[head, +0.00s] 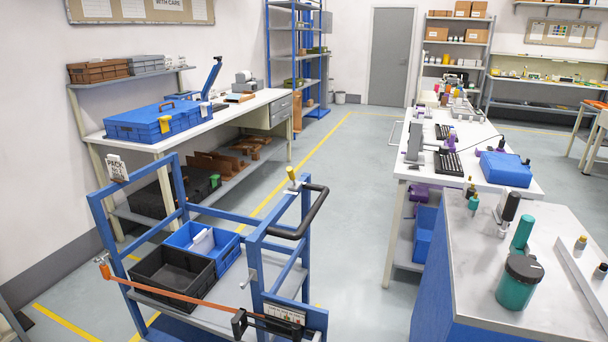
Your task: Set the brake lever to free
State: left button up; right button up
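A blue cart (180,215) stands in the foreground with a black push handle (312,214) at its right end. Next to the handle, a short lever with a yellow knob (291,175) stands roughly upright on the cart frame; it looks like the brake lever. A small silver part (249,279) sits lower on the same end frame. A sign plate (284,315) is fixed low on this end; its text is too small to read, so I cannot tell which setting the lever is at. Neither of my grippers is in view.
The cart holds a black crate (173,279) and a blue crate (203,243), with an orange strap (170,293) across its front. A grey-topped cabinet (470,265) stands at the right, a white bench (403,165) behind it. The floor (350,240) between cart and bench is clear.

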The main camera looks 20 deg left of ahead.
aim_at(291, 175)
jog(key=i+l+u, duration=0.3)
jog(key=i+l, duration=0.15)
jog(key=i+l+u, duration=0.25)
jog(key=i+l, duration=0.15)
jog(key=l, duration=0.25)
